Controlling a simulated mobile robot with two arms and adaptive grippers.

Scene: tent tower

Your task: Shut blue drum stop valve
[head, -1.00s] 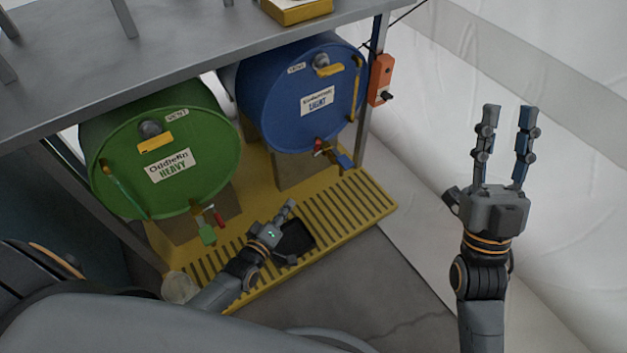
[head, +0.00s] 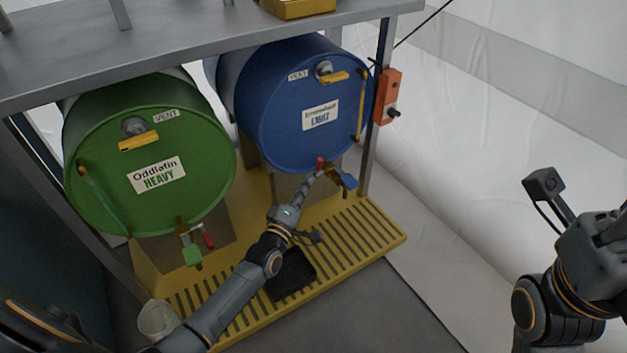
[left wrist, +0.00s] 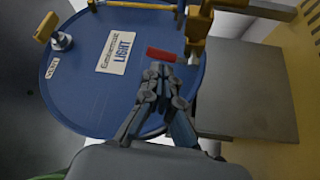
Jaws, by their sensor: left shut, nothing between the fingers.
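The blue drum (head: 290,115), labelled LIGHT, lies on its side under the shelf. Its stop valve sits low on the front face, with a red lever (head: 320,163) and a blue outlet piece (head: 346,180). My left gripper (head: 318,176) is shut and empty, with its tips just below the red lever. In the left wrist view the closed fingertips (left wrist: 158,70) are close to the red lever (left wrist: 163,54); whether they touch it I cannot tell. The brass valve body (left wrist: 196,28) is right of the lever. My right gripper is partly cut off at the right edge, its fingers unclear.
The green drum (head: 150,165), labelled HEAVY, lies to the left with its own red-levered valve (head: 207,237). A yellow slatted platform (head: 375,237) holds a dark tray (head: 290,278). An orange box (head: 388,97) hangs on the shelf post. A clear cup (head: 157,318) stands front left.

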